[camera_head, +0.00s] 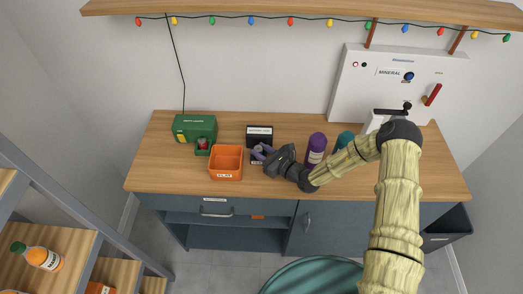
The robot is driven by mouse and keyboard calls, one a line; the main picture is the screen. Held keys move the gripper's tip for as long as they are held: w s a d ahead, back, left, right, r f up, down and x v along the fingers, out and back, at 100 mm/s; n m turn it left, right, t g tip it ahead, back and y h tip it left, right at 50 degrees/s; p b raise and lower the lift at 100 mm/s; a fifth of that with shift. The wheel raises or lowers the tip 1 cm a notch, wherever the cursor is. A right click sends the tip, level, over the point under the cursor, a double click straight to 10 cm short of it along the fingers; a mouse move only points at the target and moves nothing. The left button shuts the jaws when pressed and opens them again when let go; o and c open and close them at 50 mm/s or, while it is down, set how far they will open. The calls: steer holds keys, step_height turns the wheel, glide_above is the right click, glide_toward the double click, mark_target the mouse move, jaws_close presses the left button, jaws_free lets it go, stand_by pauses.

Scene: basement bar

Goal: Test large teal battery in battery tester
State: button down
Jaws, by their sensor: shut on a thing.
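My gripper (265,154) reaches in from the right, low over the counter, with its tips right in front of a small black box with a pale label (260,131). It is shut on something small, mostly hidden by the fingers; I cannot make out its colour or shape. The black box may be the battery tester; its label is too small to read. A teal cylinder (344,139) stands behind my forearm, partly hidden. I cannot tell whether it is a battery. No clearly recognisable large teal battery shows.
An orange open bin (226,176) stands just left of my gripper. A green box (195,124) with a small red item in front is farther left. A purple cylinder (316,146) stands close to my wrist. A white machine (390,85) is at back right. The counter's left end (150,170) is clear.

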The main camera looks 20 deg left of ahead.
stand_by(0.4)
steer(key=c, duration=1)
jaws_free()
steer(key=shift+d, duration=0.2)
steer(key=b+v, duration=0.4)
steer(key=v, duration=1.2)
steer(key=shift+s+d, duration=0.25)
steer(key=shift+d, duration=0.05)
steer(key=shift+s, duration=0.25)
steer(key=shift+w+d, duration=0.1)
steer(key=shift+d, duration=0.05)
